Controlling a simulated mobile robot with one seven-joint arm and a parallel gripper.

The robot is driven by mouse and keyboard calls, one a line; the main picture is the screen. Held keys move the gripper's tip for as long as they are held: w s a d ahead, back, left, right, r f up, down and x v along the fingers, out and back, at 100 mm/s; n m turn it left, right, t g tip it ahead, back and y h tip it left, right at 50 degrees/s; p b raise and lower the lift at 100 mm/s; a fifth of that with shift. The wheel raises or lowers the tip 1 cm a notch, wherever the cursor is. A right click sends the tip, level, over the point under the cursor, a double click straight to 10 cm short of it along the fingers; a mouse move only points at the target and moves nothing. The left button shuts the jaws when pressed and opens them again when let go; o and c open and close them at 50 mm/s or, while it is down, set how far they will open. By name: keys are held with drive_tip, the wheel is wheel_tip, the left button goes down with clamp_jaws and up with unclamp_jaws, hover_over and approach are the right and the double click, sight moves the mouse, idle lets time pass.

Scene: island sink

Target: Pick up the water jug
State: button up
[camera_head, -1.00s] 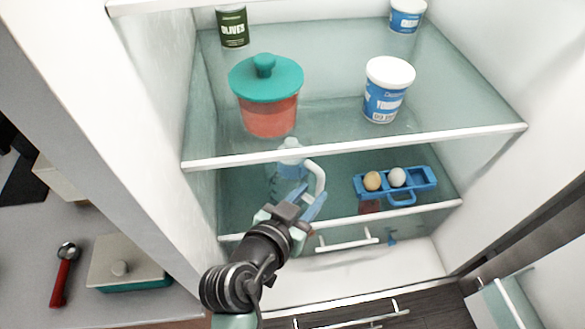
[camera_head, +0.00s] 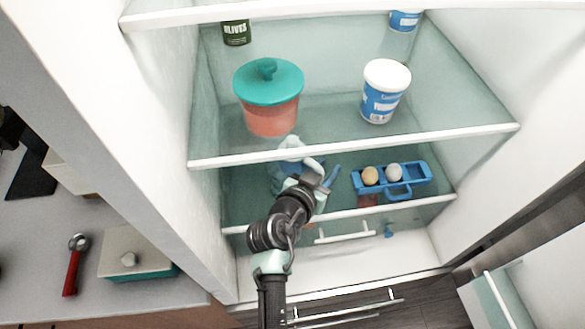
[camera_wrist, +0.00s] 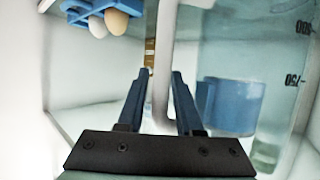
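The water jug (camera_head: 291,150) stands on the fridge's lower shelf, partly hidden behind my gripper. It is clear with a pale top and a white handle (camera_head: 312,168). In the wrist view the jug's clear wall with measuring marks (camera_wrist: 285,85) fills the right side. The white handle (camera_wrist: 163,70) also shows there as an upright bar between my fingers. My gripper (camera_head: 318,182) reaches into the lower shelf at the handle. In the wrist view my gripper (camera_wrist: 160,75) is open, one blue finger on each side of the handle, with gaps visible.
A blue egg tray (camera_head: 420,181) with two eggs is right of the jug. The upper shelf's white edge (camera_head: 400,140) runs just above the jug. A teal-lidded red container (camera_head: 270,115) and a yogurt tub (camera_head: 383,92) stand on that shelf. The left fridge wall (camera_head: 165,120) is close.

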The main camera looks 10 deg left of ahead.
clamp_jaws()
idle(1.2)
drive_tip(key=shift+r, duration=0.1)
